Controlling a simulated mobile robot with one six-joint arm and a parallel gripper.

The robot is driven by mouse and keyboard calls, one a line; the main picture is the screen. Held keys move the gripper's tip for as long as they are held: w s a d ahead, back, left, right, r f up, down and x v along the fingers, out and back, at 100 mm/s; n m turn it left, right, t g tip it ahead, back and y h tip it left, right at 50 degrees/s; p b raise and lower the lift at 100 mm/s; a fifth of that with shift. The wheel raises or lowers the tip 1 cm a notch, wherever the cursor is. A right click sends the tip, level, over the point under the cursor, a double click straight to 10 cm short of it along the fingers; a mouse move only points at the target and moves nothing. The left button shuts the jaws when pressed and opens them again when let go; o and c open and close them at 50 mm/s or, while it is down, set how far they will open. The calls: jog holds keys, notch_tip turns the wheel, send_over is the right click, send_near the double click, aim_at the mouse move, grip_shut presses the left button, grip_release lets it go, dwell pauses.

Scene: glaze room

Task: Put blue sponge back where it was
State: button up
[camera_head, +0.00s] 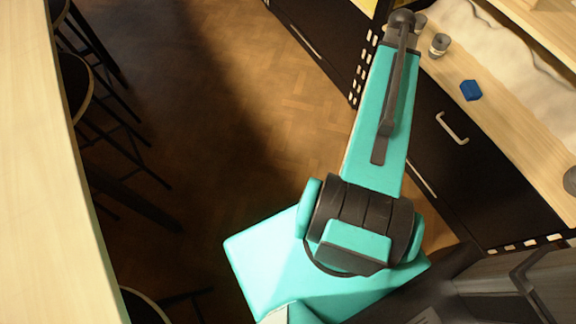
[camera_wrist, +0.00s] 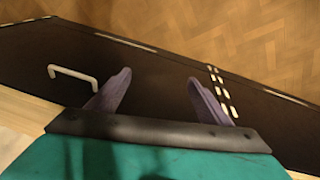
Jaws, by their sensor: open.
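The blue sponge (camera_head: 471,90) lies on the light wooden counter, near its front edge, in the head view. My gripper (camera_wrist: 157,82) shows in the wrist view with its two purple-grey fingers spread apart and nothing between them. Behind the fingers are the dark cabinet front and the wood floor. In the head view my arm reaches up toward the counter, and my fingers cannot be made out there. The sponge is apart from my arm and does not show in the wrist view.
Two small grey-topped jars (camera_head: 439,44) (camera_head: 419,23) stand on the counter (camera_head: 508,122) close to my arm. A handled dark cabinet (camera_head: 440,160) is below. A long table (camera_head: 30,170) and stools (camera_head: 76,88) are at left. The parquet floor (camera_head: 230,110) between is clear.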

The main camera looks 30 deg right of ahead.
jog(key=w+a+f+n+y, duration=0.1)
jog(key=a+f+n, duration=0.2)
jog(key=a+f, duration=0.45)
jog(key=w+a+f+n+g, duration=0.15)
jog(key=a+f, duration=0.25)
jog(key=a, duration=0.6)
jog(key=w+a+f+n+y, duration=0.1)
jog(key=a+f+n, duration=0.2)
jog(key=a+f, duration=0.4)
jog(key=s+a+f+n, duration=0.2)
jog(key=s+a+f, duration=0.1)
jog(key=a, duration=0.4)
jog(key=s+a+f+n+g, duration=0.1)
jog(key=s+a+f+n, duration=0.2)
jog(key=s+a, duration=0.3)
jog(key=s+a+f+n+g, duration=0.1)
jog(key=s+a+f+n, duration=0.2)
jog(key=a, duration=0.6)
jog(key=shift+s+a+f, duration=0.25)
jog(key=shift+s+f, duration=0.5)
jog(key=shift+s, duration=0.2)
jog(key=shift+n, duration=0.25)
notch_tip(320, 180, up, 10)
jog(key=s+p, duration=0.1)
jog(key=p, duration=0.8)
jog(key=shift+s+a+g, duration=0.2)
jog(key=shift+a+g, duration=0.15)
jog(key=shift+g, duration=0.1)
